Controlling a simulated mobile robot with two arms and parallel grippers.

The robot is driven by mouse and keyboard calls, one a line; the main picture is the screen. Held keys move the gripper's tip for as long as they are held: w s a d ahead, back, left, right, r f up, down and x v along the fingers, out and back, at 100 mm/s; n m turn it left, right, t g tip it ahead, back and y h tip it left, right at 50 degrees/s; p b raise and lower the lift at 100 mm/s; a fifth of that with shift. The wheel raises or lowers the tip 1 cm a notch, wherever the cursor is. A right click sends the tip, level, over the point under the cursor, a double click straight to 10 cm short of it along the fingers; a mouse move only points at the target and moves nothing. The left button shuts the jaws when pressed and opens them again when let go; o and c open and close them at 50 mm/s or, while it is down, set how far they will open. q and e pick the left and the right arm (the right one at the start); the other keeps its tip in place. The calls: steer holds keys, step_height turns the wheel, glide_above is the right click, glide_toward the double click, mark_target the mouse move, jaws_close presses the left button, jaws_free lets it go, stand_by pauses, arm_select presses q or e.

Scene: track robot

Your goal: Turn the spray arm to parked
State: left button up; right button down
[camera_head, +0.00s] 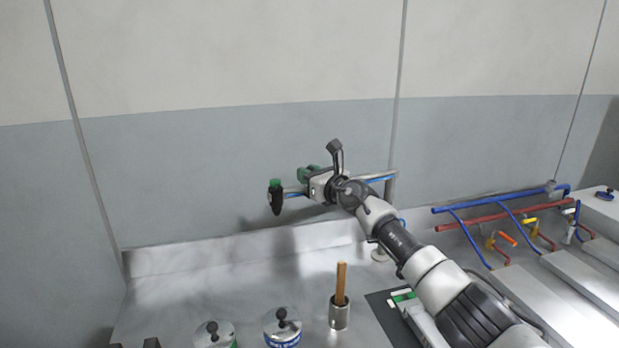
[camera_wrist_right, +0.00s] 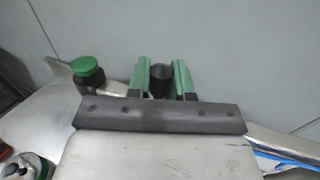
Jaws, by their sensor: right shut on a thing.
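The spray arm (camera_head: 377,178) is a horizontal metal tube with a blue line along it, running left from an upright post (camera_head: 390,190) in front of the wall. At its left end hangs a black spray head with a green cap (camera_head: 275,197); this head also shows in the right wrist view (camera_wrist_right: 88,72). My right gripper (camera_head: 308,174) is at the tube, a little right of the spray head. In the wrist view its green fingers (camera_wrist_right: 161,75) are closed around a black upright knob (camera_wrist_right: 161,82). The gripper and my right arm hide part of the tube. My left gripper is not in view.
A metal cup (camera_head: 339,314) with a wooden handle and round lids with black knobs (camera_head: 283,330) stand on the counter below. Blue and red pipes (camera_head: 500,212) with coloured levers lie at the right. The counter's back left (camera_head: 190,275) is clear.

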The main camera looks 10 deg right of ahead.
steer(key=c, duration=1)
jaws_free()
steer(key=shift+c, duration=0.2)
steer(key=shift+d, duration=0.1)
steer(key=shift+s+d+r+p, duration=0.15)
steer(key=shift+s+d+p, duration=0.3)
steer(key=shift+p, duration=0.3)
steer(key=p+v, duration=0.4)
steer(key=v, duration=0.5)
steer(key=shift+s, duration=0.3)
steer(key=shift+f, duration=0.2)
